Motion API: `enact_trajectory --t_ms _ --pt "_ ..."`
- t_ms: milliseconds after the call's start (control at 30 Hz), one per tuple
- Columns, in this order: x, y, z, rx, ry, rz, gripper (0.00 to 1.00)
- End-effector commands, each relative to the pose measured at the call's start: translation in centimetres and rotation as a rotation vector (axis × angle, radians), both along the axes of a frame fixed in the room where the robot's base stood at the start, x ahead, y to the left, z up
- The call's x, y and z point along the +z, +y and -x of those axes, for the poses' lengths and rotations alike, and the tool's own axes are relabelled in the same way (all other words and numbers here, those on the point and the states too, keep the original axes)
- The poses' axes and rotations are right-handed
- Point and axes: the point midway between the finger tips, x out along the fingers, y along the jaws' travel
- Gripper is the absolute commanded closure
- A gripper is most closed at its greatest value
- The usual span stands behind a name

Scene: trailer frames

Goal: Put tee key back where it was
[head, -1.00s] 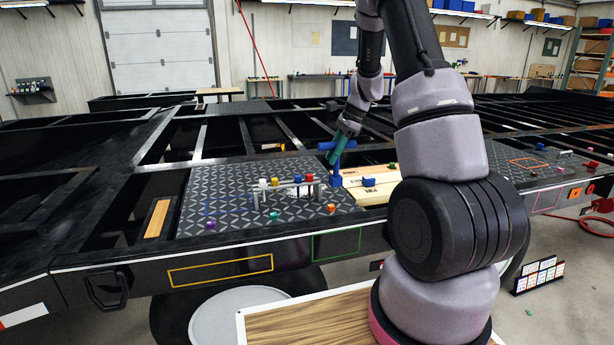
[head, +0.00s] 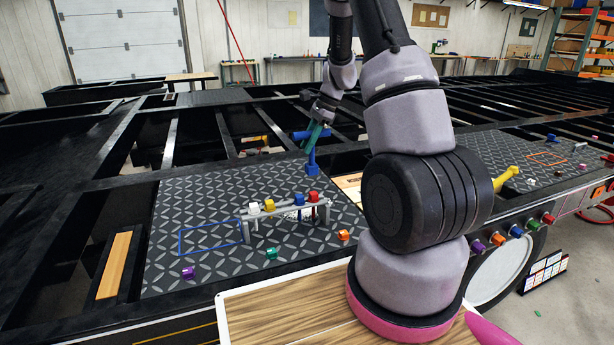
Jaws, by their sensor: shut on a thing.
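The tee key (head: 312,163) is blue, with a crossbar on top and a stem pointing down to a wider foot. My gripper (head: 315,138), with teal fingers, is shut on it near the crossbar. The key is roughly upright, over the far right edge of the diamond-pattern plate (head: 180,215). I cannot tell whether its foot touches anything. A blue-outlined empty rectangle (head: 211,238) is marked on the plate's front left.
A grey rack (head: 287,212) with white, yellow, blue and red caps stands on the plate. Purple (head: 188,272), teal (head: 271,253) and orange (head: 344,235) pieces lie near its front. A yellow tool (head: 506,178) is at right. Open gaps lie between the black trailer beams.

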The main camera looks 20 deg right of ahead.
Motion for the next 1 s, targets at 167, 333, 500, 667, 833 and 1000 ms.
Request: enact_trajectory --t_ms 167,333,500,667,833,1000 --pt "-3.1 0.0 0.0 -0.001 0.002 0.0 1.0" --pt "-4.3 0.0 0.0 -0.002 0.001 -0.001 1.0" --pt "-6.7 0.0 0.0 -0.002 0.003 -0.002 1.0" --pt "-7.5 0.0 0.0 0.0 -0.001 0.0 1.0" --pt "-7.5 0.0 0.0 0.0 -0.001 0.0 1.0" --pt "-7.7 0.0 0.0 -0.001 -0.001 0.0 0.41"
